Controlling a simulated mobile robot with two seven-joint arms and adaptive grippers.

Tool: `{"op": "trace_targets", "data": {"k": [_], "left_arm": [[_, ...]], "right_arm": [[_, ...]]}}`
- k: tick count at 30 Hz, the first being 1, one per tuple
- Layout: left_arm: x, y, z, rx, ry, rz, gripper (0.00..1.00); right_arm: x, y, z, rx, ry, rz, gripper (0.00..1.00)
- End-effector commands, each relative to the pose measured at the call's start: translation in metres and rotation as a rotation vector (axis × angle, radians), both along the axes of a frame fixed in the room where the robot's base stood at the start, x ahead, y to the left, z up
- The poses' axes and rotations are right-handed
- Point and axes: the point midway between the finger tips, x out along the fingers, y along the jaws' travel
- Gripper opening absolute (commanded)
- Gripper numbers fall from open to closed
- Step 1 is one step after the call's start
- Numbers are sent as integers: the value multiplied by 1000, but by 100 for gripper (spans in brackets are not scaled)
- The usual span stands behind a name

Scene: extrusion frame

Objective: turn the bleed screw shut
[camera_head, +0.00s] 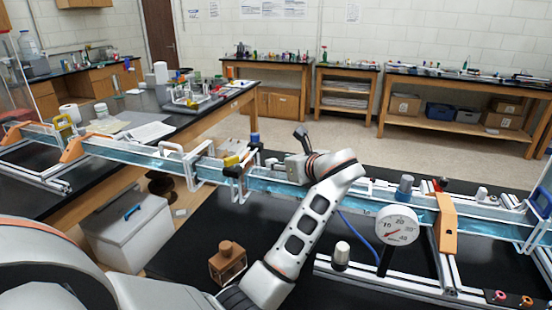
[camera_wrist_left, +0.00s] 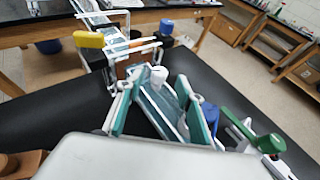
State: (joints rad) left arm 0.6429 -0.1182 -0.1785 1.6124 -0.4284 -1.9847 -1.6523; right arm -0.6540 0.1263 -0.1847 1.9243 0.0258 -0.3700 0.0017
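My left gripper (camera_head: 294,167) is at the clear blue-tinted channel (camera_head: 270,184) in the middle of the head view. In the left wrist view its two teal-padded fingers (camera_wrist_left: 158,92) stand apart, with the channel between and below them. A small white knob (camera_wrist_left: 158,75) shows between the fingertips, and neither finger visibly touches it. It may be the bleed screw, but I cannot tell for sure. Its thread and lower part are hidden. My right gripper is in neither view.
A round pressure gauge (camera_head: 397,225) and an orange bracket (camera_head: 446,222) stand to the right along the channel. A green lever (camera_wrist_left: 258,138) is right of the fingers in the left wrist view. A brown block (camera_head: 228,262) lies on the black tabletop.

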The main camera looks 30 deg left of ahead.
Motion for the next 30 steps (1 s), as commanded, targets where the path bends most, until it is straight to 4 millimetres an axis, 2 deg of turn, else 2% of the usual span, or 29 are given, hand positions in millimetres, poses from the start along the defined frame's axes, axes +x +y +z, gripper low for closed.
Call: {"op": "trace_targets", "data": {"k": [3, 10, 22, 23, 24, 27, 30], "left_arm": [[8, 18, -7, 3, 2, 3, 37], [22, 41, -18, 2, 1, 1, 37], [26, 48, -22, -1, 1, 1, 37], [26, 48, -22, -1, 1, 1, 32], [26, 48, -22, -1, 1, 1, 21], [25, 48, -22, -1, 1, 1, 0], [25, 48, -22, -1, 1, 1, 0]], "right_arm": [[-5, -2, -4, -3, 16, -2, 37], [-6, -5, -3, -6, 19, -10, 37], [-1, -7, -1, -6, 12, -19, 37], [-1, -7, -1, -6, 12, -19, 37], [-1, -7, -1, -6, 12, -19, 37], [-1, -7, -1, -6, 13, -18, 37], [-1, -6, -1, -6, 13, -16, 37]]}}
